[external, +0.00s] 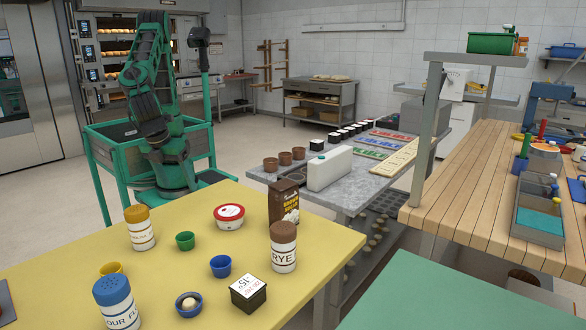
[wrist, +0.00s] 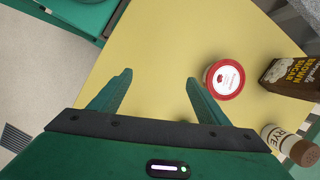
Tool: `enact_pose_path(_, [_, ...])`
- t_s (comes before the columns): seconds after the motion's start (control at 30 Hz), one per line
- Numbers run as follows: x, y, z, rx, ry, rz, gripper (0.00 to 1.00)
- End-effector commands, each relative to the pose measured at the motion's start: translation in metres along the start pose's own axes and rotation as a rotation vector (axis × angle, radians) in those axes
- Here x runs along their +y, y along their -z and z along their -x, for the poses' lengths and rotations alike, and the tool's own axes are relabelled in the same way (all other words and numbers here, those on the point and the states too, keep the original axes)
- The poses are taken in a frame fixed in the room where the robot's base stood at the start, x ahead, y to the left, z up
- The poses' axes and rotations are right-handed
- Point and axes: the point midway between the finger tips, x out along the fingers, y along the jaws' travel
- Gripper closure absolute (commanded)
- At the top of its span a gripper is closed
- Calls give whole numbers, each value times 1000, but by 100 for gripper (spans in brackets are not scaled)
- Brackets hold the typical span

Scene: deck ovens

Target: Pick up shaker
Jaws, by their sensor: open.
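Three shaker-like containers stand upright on the yellow table (external: 60,256) in the external view. One is white with a yellow lid (external: 140,229), one is labelled flour with a blue lid (external: 116,302), and one is labelled RYE with a brown lid (external: 283,248). The RYE shaker also shows at the lower right of the wrist view (wrist: 283,143); the other two do not show there. My gripper (wrist: 158,77) is open and empty, with bare yellow table beyond its fingers. It is apart from all the shakers.
A red-lidded tub (external: 229,216) and a brown sugar box (external: 284,203) stand near the table's far right corner. The left part is mostly clear.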

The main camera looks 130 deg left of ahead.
Motion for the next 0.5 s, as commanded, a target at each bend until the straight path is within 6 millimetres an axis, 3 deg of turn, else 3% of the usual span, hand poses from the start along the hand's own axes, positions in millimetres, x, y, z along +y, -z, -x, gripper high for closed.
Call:
enact_pose_path(0.27, [-23, 47, -19, -227, 161, -253, 30])
enact_pose_path(0.5, [-32, 82, -11, -454, 346, -454, 30])
